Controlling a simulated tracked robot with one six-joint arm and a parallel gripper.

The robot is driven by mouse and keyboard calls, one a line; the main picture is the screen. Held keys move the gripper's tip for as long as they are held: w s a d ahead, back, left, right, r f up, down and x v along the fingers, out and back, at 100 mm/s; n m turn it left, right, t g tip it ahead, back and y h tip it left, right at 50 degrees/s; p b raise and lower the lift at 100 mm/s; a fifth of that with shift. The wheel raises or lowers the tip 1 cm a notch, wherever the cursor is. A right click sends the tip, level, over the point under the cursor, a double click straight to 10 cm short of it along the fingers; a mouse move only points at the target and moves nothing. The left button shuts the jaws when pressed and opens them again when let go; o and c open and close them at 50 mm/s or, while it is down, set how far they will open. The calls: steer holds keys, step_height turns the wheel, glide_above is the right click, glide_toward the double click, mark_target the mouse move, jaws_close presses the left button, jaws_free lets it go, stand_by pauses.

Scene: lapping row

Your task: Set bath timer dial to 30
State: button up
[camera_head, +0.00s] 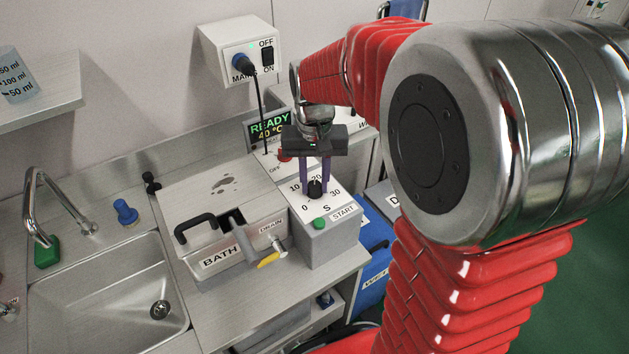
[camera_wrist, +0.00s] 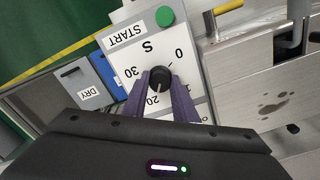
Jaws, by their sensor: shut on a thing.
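The timer dial (camera_head: 316,188) is a small black knob on the white top of the grey timer box (camera_head: 340,234), with the numbers 0, 10, 20 and 30 and an S around it. My gripper (camera_head: 315,185) points down over the box, its two purple fingers shut on the dial from both sides. In the wrist view, the dial (camera_wrist: 160,76) sits between the fingertips of my gripper (camera_wrist: 160,82). A faint light mark on the dial seems to point towards 20; its exact setting is hard to read. 10 is partly hidden by a finger.
A green START button (camera_head: 319,223) sits on the box near the dial. The BATH (camera_head: 215,205) with handle and yellow-tipped drain lever stands left. A READY 40 °C display (camera_head: 268,127) and red knob (camera_head: 284,155) are behind. A MAINS switch box (camera_head: 238,50) hangs above.

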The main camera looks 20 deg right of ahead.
mark_target(315, 184)
steer(key=m, duration=0.4)
steer(key=shift+w+m, duration=0.1)
steer(key=shift+m, duration=0.2)
steer(key=m, duration=0.4)
steer(key=shift+m, duration=0.3)
steer(key=m, duration=0.4)
steer(key=shift+m, duration=0.3)
steer(key=shift+r+m, duration=0.1)
steer(key=shift+m, duration=1.5)
steer(key=o, duration=1)
steer(key=shift+o, duration=0.2)
step_height(315, 184, up, 14)
steer(key=shift+f, duration=0.2)
